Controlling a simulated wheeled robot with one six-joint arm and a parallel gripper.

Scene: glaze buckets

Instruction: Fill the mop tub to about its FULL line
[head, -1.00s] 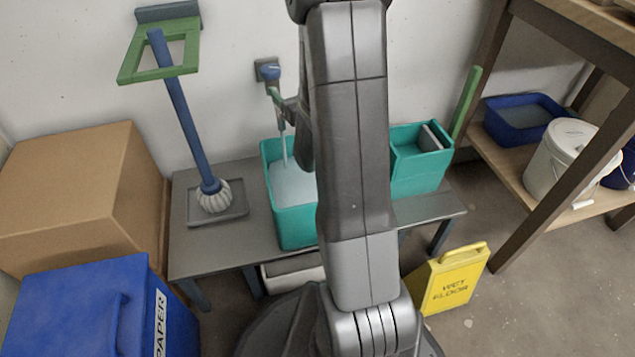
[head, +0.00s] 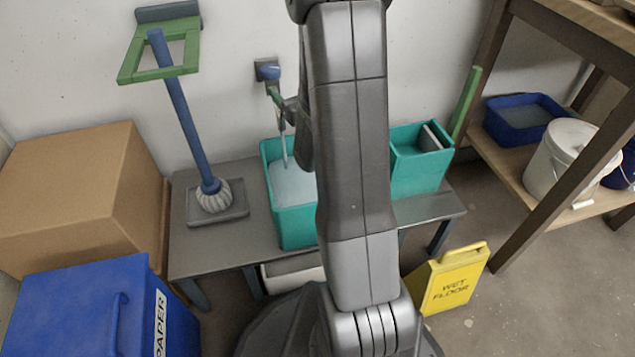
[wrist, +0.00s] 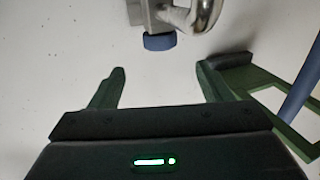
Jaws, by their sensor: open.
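The teal mop tub (head: 297,229) stands on the grey bench, partly hidden by my arm. Pale water (head: 292,186) lies in it below the rim, and a thin stream (head: 284,150) falls into it. I cannot make out a FULL line. The wall tap (head: 267,70) with its blue knob is above the tub. In the wrist view the blue knob (wrist: 159,42) and metal spout (wrist: 205,14) show beyond my fingers. My gripper (wrist: 158,86) is open and empty, its fingers apart, short of the knob. In the head view it is mostly hidden behind my arm.
A second teal container (head: 420,172) stands right of my arm on the bench (head: 240,245). A mop (head: 185,115) stands on a grey tray at left. A yellow wet-floor sign (head: 450,280), cardboard box (head: 75,190), blue paper bin (head: 75,305) and wooden shelf (head: 505,170) surround the bench.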

